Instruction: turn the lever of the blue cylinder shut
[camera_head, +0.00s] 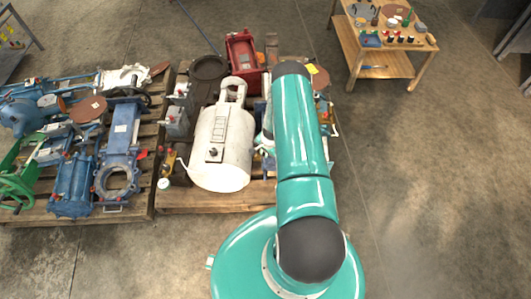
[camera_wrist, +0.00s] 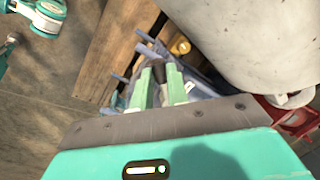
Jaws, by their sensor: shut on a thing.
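In the wrist view, blue metal parts (camera_wrist: 203,92) with thin blue rods lie low beside a large white tank; I take them for the blue cylinder, mostly hidden by my gripper. My gripper (camera_wrist: 160,74) has its two green fingers close together around a narrow dark piece, which looks like the lever; its angle cannot be told. In the head view my teal arm reaches over the right pallet and hides the gripper and most of the blue part (camera_head: 269,164) just right of the white tank.
The white tank (camera_head: 222,145) stands close beside my arm and shows in the wrist view (camera_wrist: 262,45). A red part (camera_head: 243,60) lies behind it. The left pallet (camera_head: 140,203) is full of blue and green fittings. A wooden table (camera_head: 404,70) stands at the back right. Floor at right is clear.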

